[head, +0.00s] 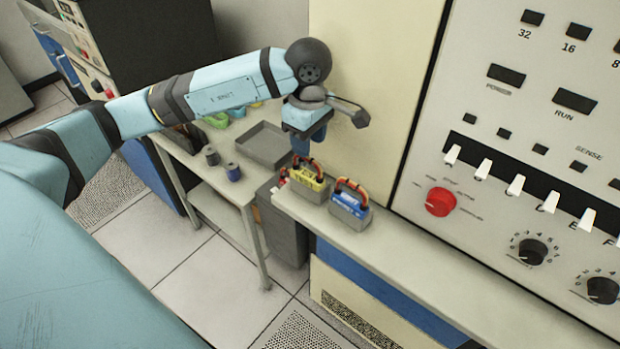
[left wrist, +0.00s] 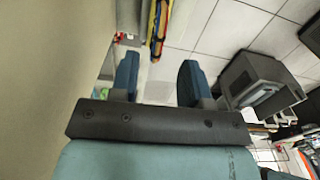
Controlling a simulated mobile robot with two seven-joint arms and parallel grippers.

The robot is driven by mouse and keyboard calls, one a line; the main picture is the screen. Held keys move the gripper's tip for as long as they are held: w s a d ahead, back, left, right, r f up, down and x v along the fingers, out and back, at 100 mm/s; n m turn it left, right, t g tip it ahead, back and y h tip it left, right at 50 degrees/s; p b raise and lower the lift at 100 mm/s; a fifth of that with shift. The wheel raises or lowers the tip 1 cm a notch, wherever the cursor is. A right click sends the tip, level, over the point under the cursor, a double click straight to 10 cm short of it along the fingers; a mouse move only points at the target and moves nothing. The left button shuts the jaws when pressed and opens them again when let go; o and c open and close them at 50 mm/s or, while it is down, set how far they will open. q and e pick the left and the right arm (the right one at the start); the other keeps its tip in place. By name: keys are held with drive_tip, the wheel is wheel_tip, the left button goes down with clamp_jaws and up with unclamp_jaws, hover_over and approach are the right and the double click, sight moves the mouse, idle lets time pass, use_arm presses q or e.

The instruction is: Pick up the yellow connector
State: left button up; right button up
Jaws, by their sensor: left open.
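The yellow connector (head: 309,180) has an orange-and-black cable loop on top and sits in a grey holder on the ledge below the big panel. In the left wrist view a yellow and orange strip of the connector (left wrist: 157,28) shows at the top, beyond the fingertips and roughly between their lines. My left gripper (head: 309,143) is open and empty, with its blue fingers pointing down just above and behind the connector. Its two fingers are spread apart in the left wrist view (left wrist: 158,75). My right gripper is not in view.
A blue connector (head: 348,204) in a grey holder stands close to the right of the yellow one. A red one (head: 283,176) shows partly at its left. A low table with a grey tray (head: 264,146) and dark spools (head: 233,171) stands left. The ledge (head: 420,262) is bare farther right.

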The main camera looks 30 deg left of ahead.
use_arm(q)
drive_tip(key=shift+f, duration=0.35)
drive_tip(key=p, duration=0.2)
hover_over(310, 174)
drive_tip(key=f, duration=0.4)
drive_tip(key=shift+s+a+f, duration=0.15)
drive_tip(key=shift+a+f, duration=0.1)
drive_tip(key=shift+f, duration=0.4)
clamp_jaws()
